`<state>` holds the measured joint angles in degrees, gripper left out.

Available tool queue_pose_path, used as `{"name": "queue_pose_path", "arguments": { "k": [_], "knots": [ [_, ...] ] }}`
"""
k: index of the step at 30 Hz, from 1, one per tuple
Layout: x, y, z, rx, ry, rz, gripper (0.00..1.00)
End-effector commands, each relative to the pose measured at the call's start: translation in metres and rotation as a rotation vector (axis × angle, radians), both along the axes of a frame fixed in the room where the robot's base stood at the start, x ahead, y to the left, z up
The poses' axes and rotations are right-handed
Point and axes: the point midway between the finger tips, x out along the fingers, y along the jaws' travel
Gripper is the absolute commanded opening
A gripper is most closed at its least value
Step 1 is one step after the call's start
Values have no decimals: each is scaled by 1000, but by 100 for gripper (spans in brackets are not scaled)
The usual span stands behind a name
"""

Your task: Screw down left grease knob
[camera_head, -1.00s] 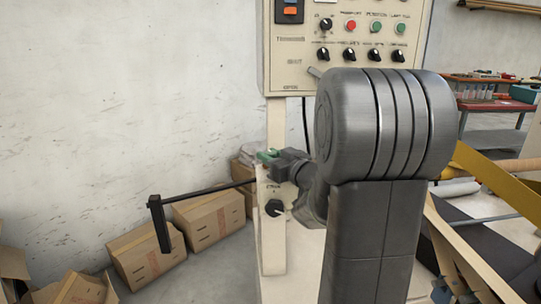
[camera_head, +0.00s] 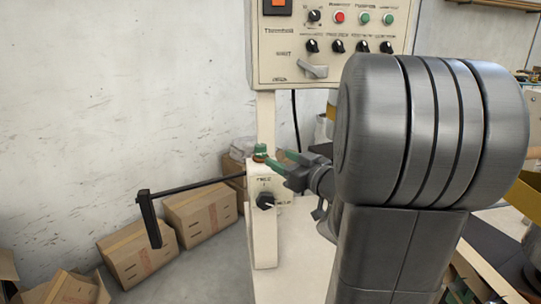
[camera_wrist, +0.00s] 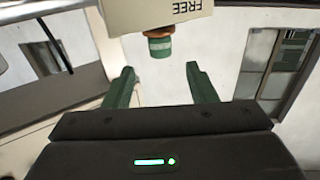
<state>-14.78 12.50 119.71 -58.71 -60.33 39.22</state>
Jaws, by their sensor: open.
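The grease knob (camera_head: 260,150) is a small green cap with a copper-coloured ring, upright on top of a cream post (camera_head: 264,228). In the wrist view the knob (camera_wrist: 160,45) appears beyond and between the green fingertips, below a cream box face marked "FREE". My gripper (camera_head: 276,160) is just right of the knob in the head view, with its fingers pointing towards it. In the wrist view my gripper (camera_wrist: 163,80) is open, with clear space between the fingers and nothing held. The fingers appear apart from the knob. I see only one such knob.
A black selector dial (camera_head: 265,200) is on the post's front, below the knob. A black rod with a hanging bar (camera_head: 150,218) sticks out to the left. A control panel (camera_head: 330,45) stands above. Cardboard boxes (camera_head: 200,215) lie by the wall.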

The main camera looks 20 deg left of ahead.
Motion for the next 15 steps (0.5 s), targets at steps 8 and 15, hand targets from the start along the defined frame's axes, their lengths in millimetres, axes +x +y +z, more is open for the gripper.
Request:
{"name": "queue_pose_path", "arguments": {
  "k": [8, 15],
  "knots": [
    [-15, -32, 0, 0, -1, -3, 51],
    [-20, -39, 0, 0, 1, 0, 51]
  ]
}}
